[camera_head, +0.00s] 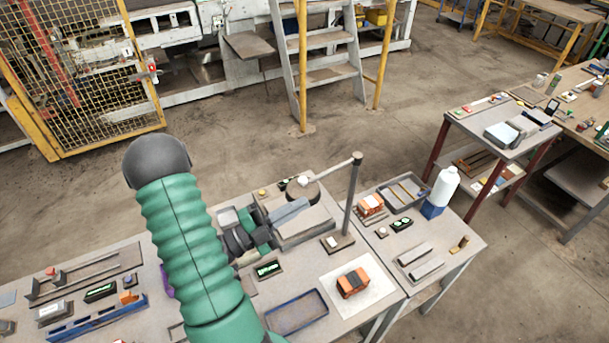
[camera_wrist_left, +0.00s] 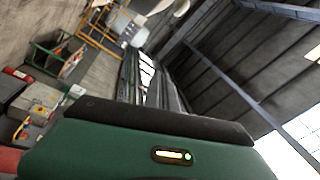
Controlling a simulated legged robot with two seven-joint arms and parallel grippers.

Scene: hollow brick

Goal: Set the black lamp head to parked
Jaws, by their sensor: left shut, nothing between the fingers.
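The black lamp head (camera_head: 302,191) is a dark round shade at the left end of a thin grey arm (camera_head: 330,170). That arm joins the top of an upright post (camera_head: 352,200) standing on a small base (camera_head: 338,243) on the workbench. My left gripper (camera_head: 306,203) is shut and empty, its grey fingers just below the lamp head in the picture. I cannot tell whether they touch it. My green arm hides part of the bench to the left. The left wrist view mostly shows my green gripper housing, and I cannot make out the lamp head there. My right gripper is not in view.
An orange-and-black object (camera_head: 353,282) lies on a white sheet near the front. A blue-edged tray (camera_head: 297,313) is beside it. A white bottle (camera_head: 441,187) stands on the right. A blue rack (camera_head: 95,322) is at the left. A grey flat box (camera_head: 305,232) lies below my fingers.

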